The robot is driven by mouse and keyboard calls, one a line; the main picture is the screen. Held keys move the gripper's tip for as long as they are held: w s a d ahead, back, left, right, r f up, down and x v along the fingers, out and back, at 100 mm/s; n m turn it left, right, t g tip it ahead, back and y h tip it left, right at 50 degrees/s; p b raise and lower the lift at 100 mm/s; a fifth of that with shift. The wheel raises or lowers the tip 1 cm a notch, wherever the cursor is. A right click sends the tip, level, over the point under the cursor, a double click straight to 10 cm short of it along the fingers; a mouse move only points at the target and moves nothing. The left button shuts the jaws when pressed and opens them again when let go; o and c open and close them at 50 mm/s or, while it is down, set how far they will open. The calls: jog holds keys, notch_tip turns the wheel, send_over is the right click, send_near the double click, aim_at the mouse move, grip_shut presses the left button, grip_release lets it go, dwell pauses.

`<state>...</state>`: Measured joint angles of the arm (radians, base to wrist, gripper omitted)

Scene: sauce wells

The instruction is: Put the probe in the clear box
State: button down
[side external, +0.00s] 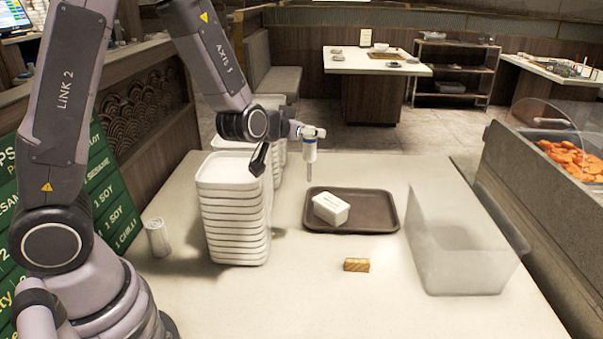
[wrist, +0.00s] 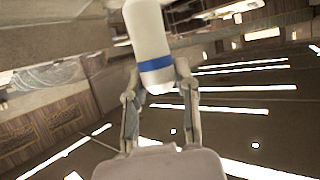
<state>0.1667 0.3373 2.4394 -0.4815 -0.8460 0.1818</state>
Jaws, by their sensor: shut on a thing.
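The probe (side external: 310,152) is white with a blue band and a thin metal tip pointing down. My gripper (side external: 308,132) is shut on its upper part and holds it upright in the air, near the back left corner of the brown tray in the side view. In the wrist view, the white probe body (wrist: 151,40) with its blue band lies between the fingers of my gripper (wrist: 158,82); its metal tip is not visible there. The clear box (side external: 455,262) stands open-topped on the counter, right of the tray and apart from the probe. It looks empty.
A tall stack of white containers (side external: 232,215) stands left of the probe, with more behind. The brown tray (side external: 375,225) holds a white tub (side external: 331,208). A small wooden block (side external: 356,265) and a can (side external: 157,238) stand on the counter. The front counter is mostly clear.

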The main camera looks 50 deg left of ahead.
jog(key=s+d+f+m+g+h, duration=0.3)
jog(key=d+f+m+h, duration=0.4)
jog(key=s+d+f+m+g+h, duration=0.3)
jog(key=s+d+f+m+h, duration=0.1)
jog(key=d+f+m+h, duration=0.3)
notch_tip(320, 180, down, 8)
jog(key=shift+s+g+h, duration=0.15)
jog(key=shift+g+h, duration=0.15)
jog(key=shift+d+f, duration=0.1)
jog(key=shift+f, duration=0.15)
jog(key=c, duration=0.8)
grip_release()
